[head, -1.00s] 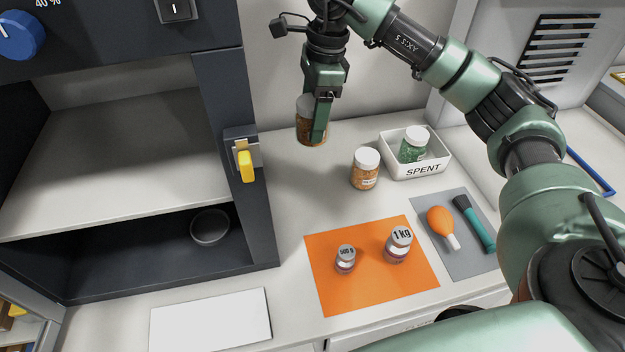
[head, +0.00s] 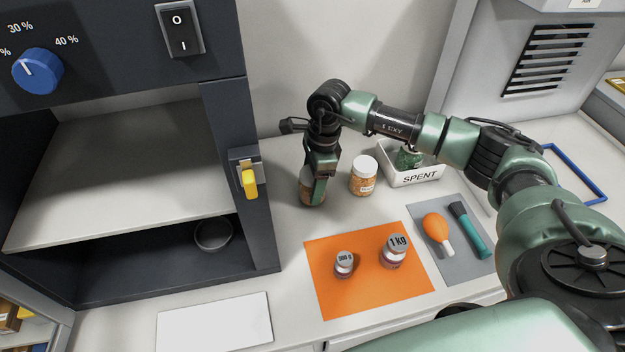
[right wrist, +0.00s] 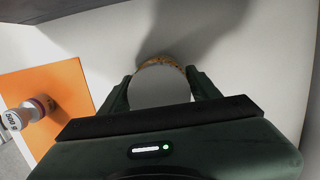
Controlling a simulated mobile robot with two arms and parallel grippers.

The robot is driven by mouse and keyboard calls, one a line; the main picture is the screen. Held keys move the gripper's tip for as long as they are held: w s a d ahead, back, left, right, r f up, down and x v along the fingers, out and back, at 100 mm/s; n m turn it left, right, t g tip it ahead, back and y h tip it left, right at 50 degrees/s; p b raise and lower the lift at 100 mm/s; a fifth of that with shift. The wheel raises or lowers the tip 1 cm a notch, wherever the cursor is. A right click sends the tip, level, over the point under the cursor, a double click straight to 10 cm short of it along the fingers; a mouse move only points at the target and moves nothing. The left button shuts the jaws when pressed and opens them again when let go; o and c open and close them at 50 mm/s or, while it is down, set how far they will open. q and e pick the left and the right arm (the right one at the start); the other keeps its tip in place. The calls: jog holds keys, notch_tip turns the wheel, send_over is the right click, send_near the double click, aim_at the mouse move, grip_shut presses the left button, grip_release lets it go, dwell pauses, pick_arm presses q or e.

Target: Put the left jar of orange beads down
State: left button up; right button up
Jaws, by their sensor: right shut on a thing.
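My right gripper (head: 318,190) is shut on the left jar of orange beads (head: 306,190), which is upright with its lower part just behind the orange mat. In the right wrist view the jar's pale lid (right wrist: 160,86) sits between the two fingers. I cannot tell whether its base touches the counter. A second jar of orange beads (head: 363,176) with a white lid stands on the counter to its right, apart from it. My left gripper is not in view.
The orange mat (head: 330,300) carries a 500 g weight (head: 343,265) and a 1 kg weight (head: 394,252). A white SPENT tray (head: 418,178) holds a green jar (head: 408,157). A dark cabinet (head: 225,130) stands left.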

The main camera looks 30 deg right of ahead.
jog(key=o, duration=1.2)
jog(key=shift+f, duration=0.15)
jog(key=o, duration=0.4)
jog(key=shift+o, duration=0.2)
jog(key=shift+r, duration=0.2)
jog(key=shift+r, duration=0.15)
jog(key=r+b, duration=0.1)
jog(key=r, duration=0.2)
jog(key=d+r+b, duration=0.1)
jog(key=r, duration=0.3)
jog(key=r+b, duration=0.1)
jog(key=r, duration=0.2)
jog(key=shift+s+d+r, duration=0.15)
jog(key=shift+d+r, duration=0.1)
jog(key=shift+d, duration=0.05)
jog(key=shift+d+r, duration=0.1)
jog(key=shift+r, duration=0.45)
jog(key=shift+s, duration=0.1)
